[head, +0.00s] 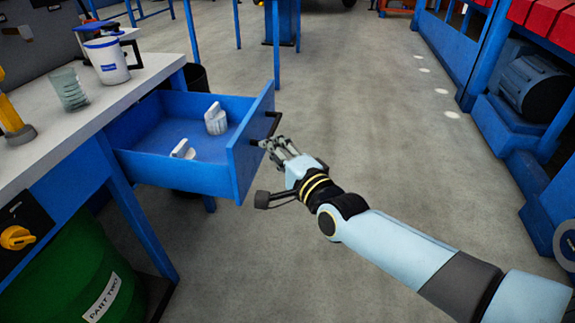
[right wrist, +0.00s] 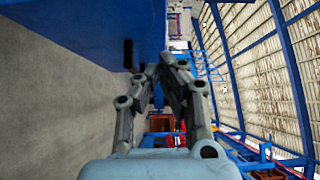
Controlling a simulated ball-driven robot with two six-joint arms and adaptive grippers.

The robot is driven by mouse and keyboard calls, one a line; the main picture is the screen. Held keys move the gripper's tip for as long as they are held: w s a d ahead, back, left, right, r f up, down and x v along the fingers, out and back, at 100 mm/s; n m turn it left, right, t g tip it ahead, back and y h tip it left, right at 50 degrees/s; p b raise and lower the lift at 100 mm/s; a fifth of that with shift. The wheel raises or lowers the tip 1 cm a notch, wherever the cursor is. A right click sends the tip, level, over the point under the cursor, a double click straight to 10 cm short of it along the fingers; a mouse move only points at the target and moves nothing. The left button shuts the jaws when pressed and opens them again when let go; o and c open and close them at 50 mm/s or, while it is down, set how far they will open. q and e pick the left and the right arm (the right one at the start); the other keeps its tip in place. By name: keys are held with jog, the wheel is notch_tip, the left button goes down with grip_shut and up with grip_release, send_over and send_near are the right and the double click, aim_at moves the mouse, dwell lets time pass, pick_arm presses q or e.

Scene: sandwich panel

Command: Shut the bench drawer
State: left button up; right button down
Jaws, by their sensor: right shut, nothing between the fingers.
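The blue bench drawer (head: 188,178) stands pulled out from the bench in the head view, with two small whitish pieces (head: 216,119) inside it. Its front panel (head: 250,148) carries a dark handle (head: 272,124) on the outer face. My right gripper (head: 268,146) is shut and empty, right beside the handle at the outer face. In the right wrist view the fingertips (right wrist: 162,68) are together close to the dark handle (right wrist: 128,54) on the blue panel; whether they touch it I cannot tell. My left gripper is not in view.
The bench top (head: 120,95) holds a glass (head: 70,90), a white mug (head: 106,60) and a yellow tool (head: 14,125). A green barrel (head: 85,270) stands under the bench. Open grey floor (head: 380,130) lies to the right, with blue machinery (head: 520,90) beyond.

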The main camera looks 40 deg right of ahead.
jog(key=w+a, duration=0.2)
jog(key=w, duration=0.1)
jog(key=shift+w+a+f, duration=0.1)
jog(key=shift+w+a, duration=0.05)
jog(key=shift+a, duration=0.05)
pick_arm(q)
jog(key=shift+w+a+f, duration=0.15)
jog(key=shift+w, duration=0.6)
pick_arm(e)
jog(key=shift+w+a, duration=0.1)
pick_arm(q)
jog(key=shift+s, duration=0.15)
